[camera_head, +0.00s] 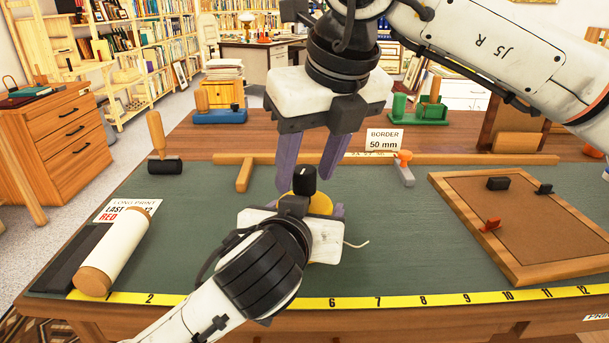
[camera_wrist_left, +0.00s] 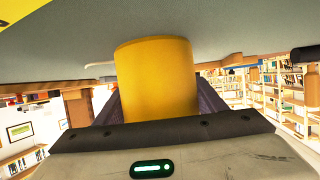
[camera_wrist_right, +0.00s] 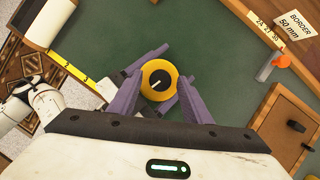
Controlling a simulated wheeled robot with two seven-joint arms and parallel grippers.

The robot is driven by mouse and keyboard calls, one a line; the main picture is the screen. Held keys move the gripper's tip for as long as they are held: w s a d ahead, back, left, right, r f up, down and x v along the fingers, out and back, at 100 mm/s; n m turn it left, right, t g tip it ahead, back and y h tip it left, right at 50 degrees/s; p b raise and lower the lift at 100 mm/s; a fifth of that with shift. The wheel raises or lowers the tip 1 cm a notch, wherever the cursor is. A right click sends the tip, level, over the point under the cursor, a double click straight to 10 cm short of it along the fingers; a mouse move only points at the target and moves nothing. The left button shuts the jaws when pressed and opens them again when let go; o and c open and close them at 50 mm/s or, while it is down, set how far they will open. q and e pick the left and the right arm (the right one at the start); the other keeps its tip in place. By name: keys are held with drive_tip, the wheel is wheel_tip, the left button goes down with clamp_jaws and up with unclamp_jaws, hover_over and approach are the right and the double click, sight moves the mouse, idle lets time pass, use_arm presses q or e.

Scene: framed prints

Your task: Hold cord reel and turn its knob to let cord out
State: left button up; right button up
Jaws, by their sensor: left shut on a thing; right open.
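The cord reel is a yellow drum (camera_head: 320,205) with a black knob (camera_head: 304,180) on top, near the middle of the green mat. My left gripper (camera_head: 308,212) is shut around the drum, whose yellow side (camera_wrist_left: 157,80) fills the middle of the left wrist view. A pale cord end (camera_head: 357,244) sticks out to the right of it. My right gripper (camera_head: 307,178) is open above the reel, fingers pointing down. In the right wrist view the reel (camera_wrist_right: 157,91) and its knob (camera_wrist_right: 160,80), with a white line, lie between the open fingers (camera_wrist_right: 157,80), apart from them.
A wooden frame with a brown panel (camera_head: 450,215) lies at the right. A white roll (camera_head: 118,250) lies at the left. A yellow ruler (camera_head: 400,301) runs along the front edge. A wooden bar (camera_head: 480,159) with an orange-knobbed piece (camera_head: 404,167) lies behind. The mat between is clear.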

drive_tip(key=shift+x, duration=1.15)
drive_tip(key=c, duration=1)
drive_tip(key=shift+c, duration=0.2)
